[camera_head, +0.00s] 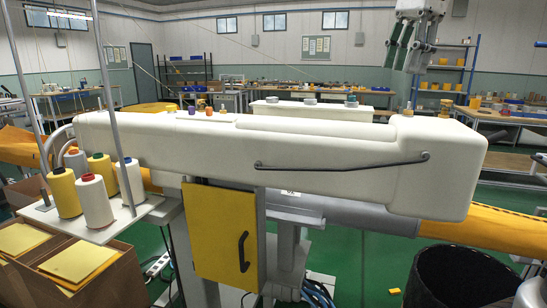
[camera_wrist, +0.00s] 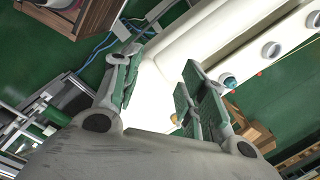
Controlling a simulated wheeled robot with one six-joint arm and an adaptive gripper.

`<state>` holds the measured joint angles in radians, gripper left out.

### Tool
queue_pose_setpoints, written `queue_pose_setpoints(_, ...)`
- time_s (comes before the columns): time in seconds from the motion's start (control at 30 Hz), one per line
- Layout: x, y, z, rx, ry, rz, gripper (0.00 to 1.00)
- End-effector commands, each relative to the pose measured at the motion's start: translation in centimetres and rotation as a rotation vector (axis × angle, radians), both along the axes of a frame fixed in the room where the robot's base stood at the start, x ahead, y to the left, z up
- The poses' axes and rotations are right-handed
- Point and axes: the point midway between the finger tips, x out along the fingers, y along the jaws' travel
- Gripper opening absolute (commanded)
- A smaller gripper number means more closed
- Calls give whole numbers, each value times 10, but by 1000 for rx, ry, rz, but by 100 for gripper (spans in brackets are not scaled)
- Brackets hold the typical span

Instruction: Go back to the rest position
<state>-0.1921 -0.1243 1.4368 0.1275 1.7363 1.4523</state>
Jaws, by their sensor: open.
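My gripper (camera_head: 403,56) hangs at the top right of the head view, fingers pointing down, above the right part of the long white machine arm (camera_head: 330,168). Its green-padded fingers are apart with nothing between them. In the wrist view my gripper (camera_wrist: 158,72) also shows spread and empty, with the white machine body (camera_wrist: 215,40) beyond it. The gripper appears clear of the machine; the exact gap cannot be told.
Thread cones (camera_head: 95,202) stand on a small shelf at the left, above cardboard boxes (camera_head: 75,262). A yellow door (camera_head: 222,238) is below the machine. A black bin (camera_head: 460,278) stands at the lower right. Green floor (camera_head: 365,262) shows between.

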Motion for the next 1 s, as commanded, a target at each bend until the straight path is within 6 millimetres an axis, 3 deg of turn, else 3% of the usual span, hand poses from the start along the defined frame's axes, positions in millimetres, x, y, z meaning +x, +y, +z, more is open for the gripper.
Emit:
queue_pose_setpoints(0.27, -46, -36, -57, -65, -137, 321, 42)
queue_pose_setpoints(0.6, -143, -91, -206, -312, -333, 998, 42)
queue_pose_setpoints(0.7, -158, -97, -232, -363, -349, 1114, 42)
queue_pose_setpoints(0.8, -164, -100, -245, -387, -356, 1172, 42)
queue_pose_setpoints(1.0, -165, -101, -248, -392, -358, 1186, 42)
